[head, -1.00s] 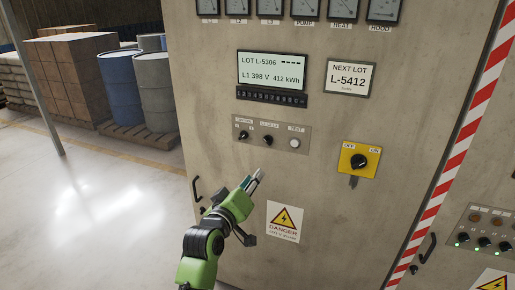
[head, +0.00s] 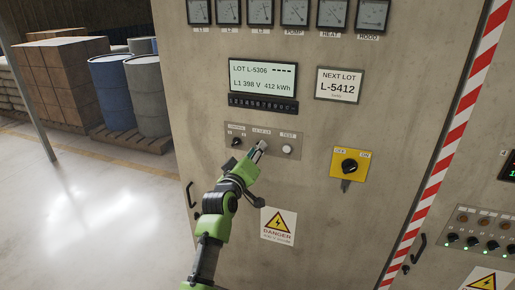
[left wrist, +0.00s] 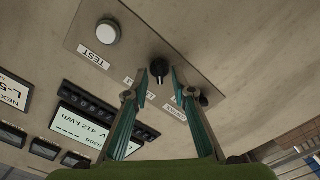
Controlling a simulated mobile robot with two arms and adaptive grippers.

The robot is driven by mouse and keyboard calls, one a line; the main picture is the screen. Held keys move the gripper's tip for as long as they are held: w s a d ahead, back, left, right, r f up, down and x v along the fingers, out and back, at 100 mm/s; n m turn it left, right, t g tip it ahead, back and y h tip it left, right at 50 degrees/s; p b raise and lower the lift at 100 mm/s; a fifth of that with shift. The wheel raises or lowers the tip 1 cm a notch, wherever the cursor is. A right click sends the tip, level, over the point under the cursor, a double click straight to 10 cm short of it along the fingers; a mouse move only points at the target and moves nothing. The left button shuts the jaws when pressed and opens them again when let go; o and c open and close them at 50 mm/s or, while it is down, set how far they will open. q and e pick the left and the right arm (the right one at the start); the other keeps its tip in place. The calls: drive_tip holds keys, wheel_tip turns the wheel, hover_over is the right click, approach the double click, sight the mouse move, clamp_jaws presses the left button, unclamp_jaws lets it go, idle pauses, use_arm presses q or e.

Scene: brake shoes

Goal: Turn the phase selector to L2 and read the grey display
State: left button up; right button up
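The grey display (head: 263,79) reads "LOT L-5306 ----" and "L1 398 V 412 kWh"; part of it shows upside down in the left wrist view (left wrist: 80,128). Below it, a small panel carries a left black knob (head: 235,142), a middle black knob and a white TEST button (head: 287,149). The middle knob (left wrist: 159,69), apparently the phase selector, is hidden behind my gripper in the head view. My left gripper (head: 262,147) is open, its fingertips on either side of this knob in the left wrist view (left wrist: 159,84). Contact is unclear. My right gripper is not in view.
A yellow plate with a black rotary switch (head: 349,166) is to the right, above a danger sign (head: 278,226). Several meters line the cabinet top. A "NEXT LOT L-5412" sign (head: 339,86) is right of the display. Door handles stick out low down.

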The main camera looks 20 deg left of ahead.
use_arm(q)
drive_tip(key=shift+w, duration=0.65)
clamp_jaws()
drive_tip(key=shift+m, duration=0.4)
drive_tip(key=shift+d+m+p, duration=0.15)
drive_tip(key=shift+m+p, duration=1.25)
drive_tip(key=shift+m, duration=2.6)
